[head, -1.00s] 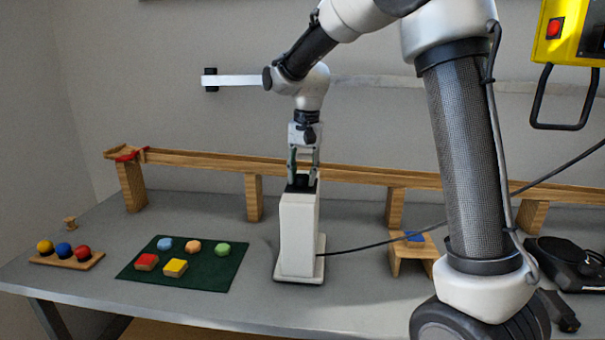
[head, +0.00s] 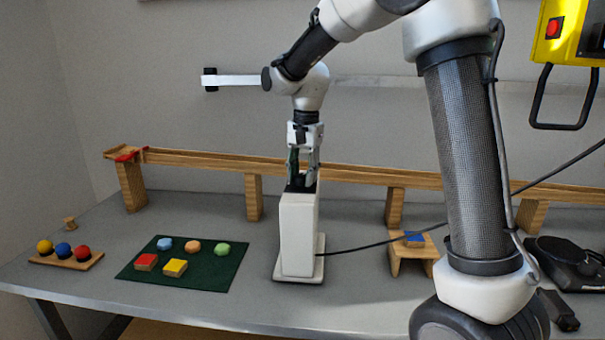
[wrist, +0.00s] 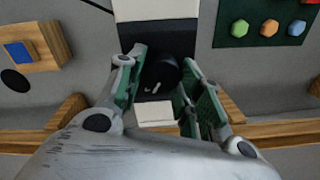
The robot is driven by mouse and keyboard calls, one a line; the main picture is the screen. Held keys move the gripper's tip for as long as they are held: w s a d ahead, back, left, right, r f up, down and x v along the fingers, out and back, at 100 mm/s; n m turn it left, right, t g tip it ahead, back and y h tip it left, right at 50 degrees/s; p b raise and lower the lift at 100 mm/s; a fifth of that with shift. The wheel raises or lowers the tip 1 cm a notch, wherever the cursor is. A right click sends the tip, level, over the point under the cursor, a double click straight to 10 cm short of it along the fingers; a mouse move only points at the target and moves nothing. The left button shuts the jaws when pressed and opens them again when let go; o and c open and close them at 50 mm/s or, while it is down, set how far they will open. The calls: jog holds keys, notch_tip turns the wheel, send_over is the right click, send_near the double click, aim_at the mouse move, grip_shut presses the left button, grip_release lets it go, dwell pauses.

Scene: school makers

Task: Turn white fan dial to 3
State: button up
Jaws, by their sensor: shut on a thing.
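The white fan (head: 298,235) stands upright on the grey table as a tall narrow body on a flat base. It has a black top, seen in the wrist view from above. Its round black dial (wrist: 162,70) sits on that top and has a small white pointer mark. My gripper (head: 303,178) points straight down over the fan's top and is shut on the dial. In the wrist view its green-padded fingers (wrist: 160,84) lie on either side of the dial. I can read no dial numbers, so I cannot tell its setting.
A wooden rail (head: 345,173) on posts runs behind the fan. A dark green mat (head: 205,278) with coloured blocks lies to its left, and a small wooden stand (head: 420,250) is to its right. A black cable (head: 350,247) runs right from the fan.

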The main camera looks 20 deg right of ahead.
jog(key=o, duration=1)
jog(key=r, duration=1.2)
jog(key=shift+s+d, duration=0.25)
jog(key=shift+d, duration=0.05)
